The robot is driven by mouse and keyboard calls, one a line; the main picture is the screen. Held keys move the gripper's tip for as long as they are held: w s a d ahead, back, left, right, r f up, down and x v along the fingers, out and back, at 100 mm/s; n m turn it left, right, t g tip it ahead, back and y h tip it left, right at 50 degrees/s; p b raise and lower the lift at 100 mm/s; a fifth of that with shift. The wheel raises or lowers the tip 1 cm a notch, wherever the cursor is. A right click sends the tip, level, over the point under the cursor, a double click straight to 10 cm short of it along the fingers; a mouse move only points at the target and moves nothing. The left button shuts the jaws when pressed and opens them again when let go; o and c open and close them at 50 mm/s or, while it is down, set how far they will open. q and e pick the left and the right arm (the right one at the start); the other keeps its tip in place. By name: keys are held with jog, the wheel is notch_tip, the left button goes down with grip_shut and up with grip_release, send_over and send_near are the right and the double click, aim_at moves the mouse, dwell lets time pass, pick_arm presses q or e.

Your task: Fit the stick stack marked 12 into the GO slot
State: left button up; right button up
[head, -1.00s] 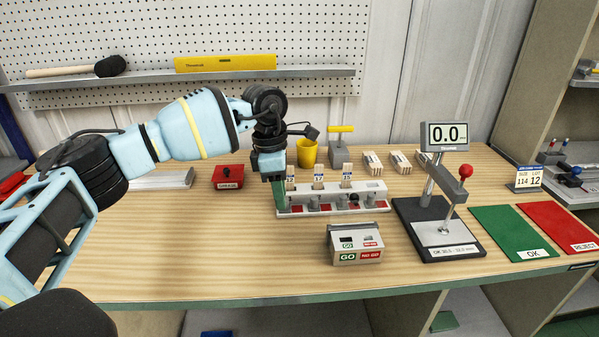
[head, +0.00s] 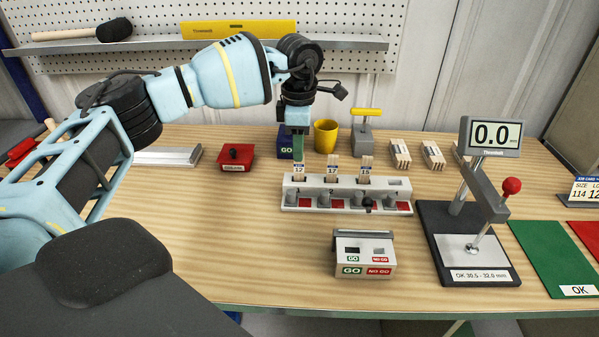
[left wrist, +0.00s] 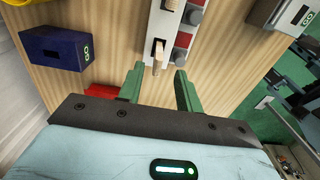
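The stick stack marked 12 (head: 299,170) stands upright in the leftmost place of the white rack (head: 345,188). My left gripper (head: 297,148) points down just above and behind it. In the left wrist view the green fingers (left wrist: 160,88) are apart with nothing between them. A pale wooden stick stack (left wrist: 158,57) stands just beyond the fingertips; its label is not visible there. The grey gauge box (head: 364,262) in front of the rack has a dark GO slot (head: 352,250) at its left and a NO GO opening beside it. My right gripper is out of view.
Stacks marked 17 (head: 332,170) and 15 (head: 366,170) stand in the same rack. A blue GO box (head: 285,146), red box (head: 236,157) and yellow cup (head: 326,136) stand behind. The gauge stand (head: 465,240) is at right.

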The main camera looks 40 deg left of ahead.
aim_at(299, 173)
pick_arm(q)
jog(key=shift+w+a+f, duration=0.1)
jog(key=shift+w+f, duration=0.05)
jog(key=shift+f, duration=2.45)
grip_shut()
